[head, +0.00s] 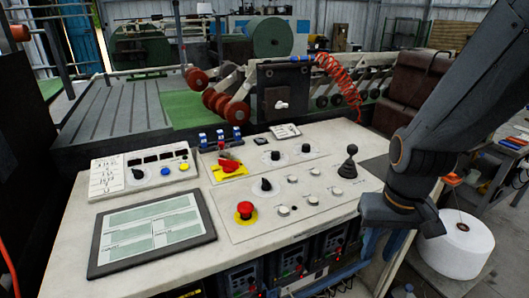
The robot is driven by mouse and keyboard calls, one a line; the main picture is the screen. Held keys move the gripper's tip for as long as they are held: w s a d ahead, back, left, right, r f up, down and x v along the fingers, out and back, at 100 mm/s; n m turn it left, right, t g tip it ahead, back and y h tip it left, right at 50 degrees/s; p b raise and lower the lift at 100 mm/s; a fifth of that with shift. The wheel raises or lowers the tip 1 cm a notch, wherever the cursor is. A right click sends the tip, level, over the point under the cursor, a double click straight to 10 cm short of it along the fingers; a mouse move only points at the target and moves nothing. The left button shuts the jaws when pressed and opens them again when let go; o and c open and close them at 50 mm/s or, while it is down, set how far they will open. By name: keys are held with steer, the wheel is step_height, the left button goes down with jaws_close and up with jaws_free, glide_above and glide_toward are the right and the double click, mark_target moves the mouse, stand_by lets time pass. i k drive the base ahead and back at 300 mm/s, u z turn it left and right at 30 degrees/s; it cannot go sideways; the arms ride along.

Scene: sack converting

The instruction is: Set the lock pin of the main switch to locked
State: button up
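The main switch (230,166) is a red rotary handle on a yellow plate, near the back middle of the pale control desk (95,215). Its handle looks turned partly sideways. The lock pin is too small to make out apart from the switch, so its position cannot be told. My arm comes down from the upper right and folds at the desk's right edge, well to the right of the switch.
A red emergency button (245,210), black knobs (266,185) and a black joystick (348,162) stand on the desk. A tablet-like screen (150,231) lies front left. Blue-topped parts (220,135) stand behind the switch. A white roll (458,246) is at the right.

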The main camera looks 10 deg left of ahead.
mark_target(220, 144)
steer(key=u, duration=1.25)
steer(key=k, duration=0.1)
steer(key=z, duration=0.1)
